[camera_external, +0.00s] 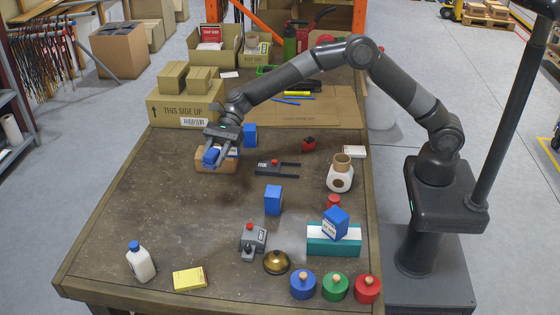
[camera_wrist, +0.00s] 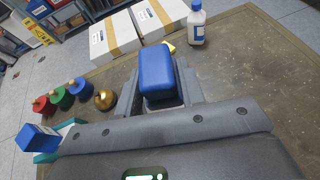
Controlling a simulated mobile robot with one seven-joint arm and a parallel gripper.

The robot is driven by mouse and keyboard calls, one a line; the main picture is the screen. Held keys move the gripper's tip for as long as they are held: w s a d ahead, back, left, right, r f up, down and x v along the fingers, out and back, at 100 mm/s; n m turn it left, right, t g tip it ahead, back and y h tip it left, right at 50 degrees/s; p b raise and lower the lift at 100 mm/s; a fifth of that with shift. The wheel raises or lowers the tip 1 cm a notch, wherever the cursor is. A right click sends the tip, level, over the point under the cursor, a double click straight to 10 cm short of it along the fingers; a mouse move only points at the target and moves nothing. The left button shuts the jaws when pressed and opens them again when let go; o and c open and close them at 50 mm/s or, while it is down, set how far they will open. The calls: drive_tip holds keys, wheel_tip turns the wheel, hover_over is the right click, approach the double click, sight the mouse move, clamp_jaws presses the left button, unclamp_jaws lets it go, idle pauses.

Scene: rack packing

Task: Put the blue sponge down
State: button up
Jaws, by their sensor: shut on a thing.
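The blue sponge (camera_external: 211,156) is held between the jaws of my gripper (camera_external: 217,148) at the far left part of the table. In the wrist view the sponge (camera_wrist: 158,72) is a rounded blue block between the two grey fingers. My gripper is shut on it. In the outside view the sponge appears in front of a low tan box (camera_external: 216,166), partly hidden by my gripper. I cannot tell whether the sponge touches the box.
A blue box (camera_external: 250,135) stands right beside my gripper, another blue box (camera_external: 273,200) nearer mid-table. A black tool (camera_external: 277,169) lies to the right. Cartons (camera_external: 187,108) stand behind. A white bottle (camera_external: 140,262) stands at the front left; the left-middle table is bare.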

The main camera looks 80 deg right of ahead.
drive_tip(key=r, duration=0.7)
drive_tip(key=shift+a, duration=0.25)
drive_tip(key=w+a+m+t+h, duration=0.2)
drive_tip(key=w+a+m+t, duration=0.2)
drive_tip(key=a, duration=0.2)
drive_tip(key=m+t+h, duration=0.5)
drive_tip(key=m+h, duration=1.1)
hover_over(228, 281)
wheel_tip(228, 281, down, 25)
drive_tip(key=shift+d+f, duration=0.1)
drive_tip(key=shift+f, duration=2.1)
drive_tip(key=shift+f, duration=0.1)
